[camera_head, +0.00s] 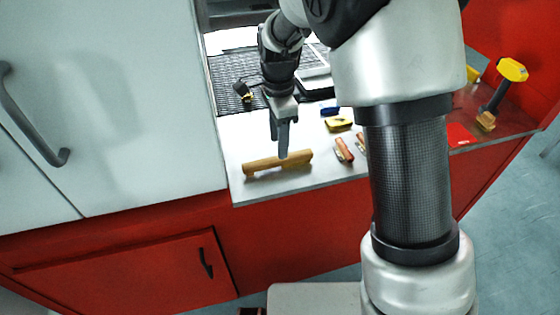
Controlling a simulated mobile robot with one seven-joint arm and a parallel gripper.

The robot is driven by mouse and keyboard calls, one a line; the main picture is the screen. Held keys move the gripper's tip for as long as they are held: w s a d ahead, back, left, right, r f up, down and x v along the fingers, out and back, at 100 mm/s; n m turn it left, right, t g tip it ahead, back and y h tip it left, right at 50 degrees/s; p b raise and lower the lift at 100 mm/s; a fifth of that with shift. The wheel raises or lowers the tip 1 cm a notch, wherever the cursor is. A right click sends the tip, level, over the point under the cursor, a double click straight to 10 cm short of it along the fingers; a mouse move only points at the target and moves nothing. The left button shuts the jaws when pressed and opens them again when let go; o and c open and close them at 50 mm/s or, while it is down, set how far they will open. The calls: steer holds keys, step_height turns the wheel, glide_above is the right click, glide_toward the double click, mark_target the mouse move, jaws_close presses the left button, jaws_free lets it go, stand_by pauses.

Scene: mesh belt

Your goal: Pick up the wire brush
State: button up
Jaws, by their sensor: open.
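A long tan wooden piece that looks like the wire brush (265,165) lies near the front edge of the light worktop, slanting slightly up to the right. Its bristles cannot be made out. My gripper (283,153) points down right at it, with the fingertips overlapping its upper edge toward the right half in the picture. The jaws are open and seen nearly edge-on, so the gap between the fingers is hard to see. Whether the fingers touch the brush or straddle it cannot be told.
Two small reddish tools (344,150) lie to the right, partly behind my arm. A yellow item (338,124) and a blue one (330,111) lie behind them. A dark mesh belt (228,80) is at the back. A tall white cabinet (120,110) closes off the left side.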

steer(key=shift+w+d+f, duration=0.1)
steer(key=shift+f, duration=1.2)
steer(key=shift+w+d+f, duration=0.1)
steer(key=shift+f, duration=1.15)
steer(key=shift+f, duration=0.25)
jaws_close()
step_height(320, 180, up, 11)
steer(key=shift+f, duration=0.2)
